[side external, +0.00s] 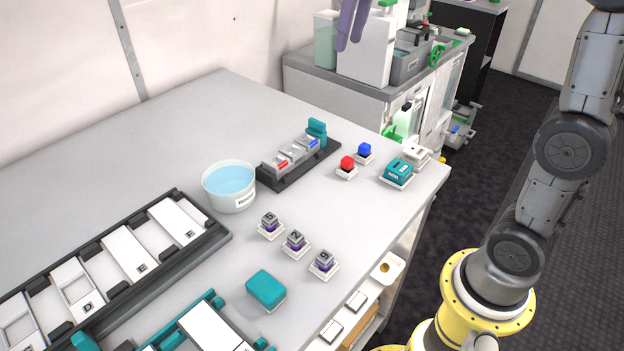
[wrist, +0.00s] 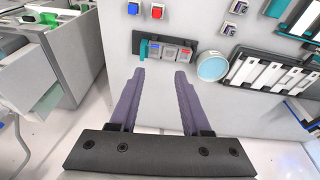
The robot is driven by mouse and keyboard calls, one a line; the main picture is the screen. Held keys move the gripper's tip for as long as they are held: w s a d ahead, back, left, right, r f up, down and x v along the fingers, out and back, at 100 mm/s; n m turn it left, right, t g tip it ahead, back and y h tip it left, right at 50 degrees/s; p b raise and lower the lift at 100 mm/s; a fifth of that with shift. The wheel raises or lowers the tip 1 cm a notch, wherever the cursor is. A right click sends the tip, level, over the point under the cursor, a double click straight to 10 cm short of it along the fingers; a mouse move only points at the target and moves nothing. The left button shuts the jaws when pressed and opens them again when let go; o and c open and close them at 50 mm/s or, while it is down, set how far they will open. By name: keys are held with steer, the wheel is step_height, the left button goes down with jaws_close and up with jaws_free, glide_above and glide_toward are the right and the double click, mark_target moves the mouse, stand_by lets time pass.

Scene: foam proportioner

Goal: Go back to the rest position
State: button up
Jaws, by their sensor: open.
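My gripper (side external: 349,40) shows at the top of the side external view as two purple fingers pointing down, high up and in front of the white container at the back. The rest of the hand is cut off by the frame edge. In the wrist view my gripper (wrist: 160,76) has its two purple fingers spread apart with nothing between them. Beyond the fingertips lies the bare grey table (wrist: 160,105), with the black tray of small blocks (wrist: 168,50) just past them.
A bowl of blue liquid (side external: 230,186), a black rack with white panels (side external: 127,252), several numbered cubes (side external: 295,241), a teal block (side external: 266,290) and red (side external: 347,163) and blue (side external: 365,150) buttons stand on the table. A grey cabinet (side external: 335,85) is behind.

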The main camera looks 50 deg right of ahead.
steer(key=s+a+f+t, duration=0.1)
steer(key=s+a+f, duration=0.15)
steer(key=s, duration=0.65)
steer(key=s+a+f+t, duration=0.15)
steer(key=s+f, duration=0.25)
steer(key=s, duration=0.5)
steer(key=s+f, duration=0.3)
steer(key=f, duration=0.5)
steer(key=shift+d+m+t, duration=0.25)
steer(key=shift+m+t, duration=0.1)
steer(key=shift+m, duration=0.05)
steer(key=shift+r, duration=0.1)
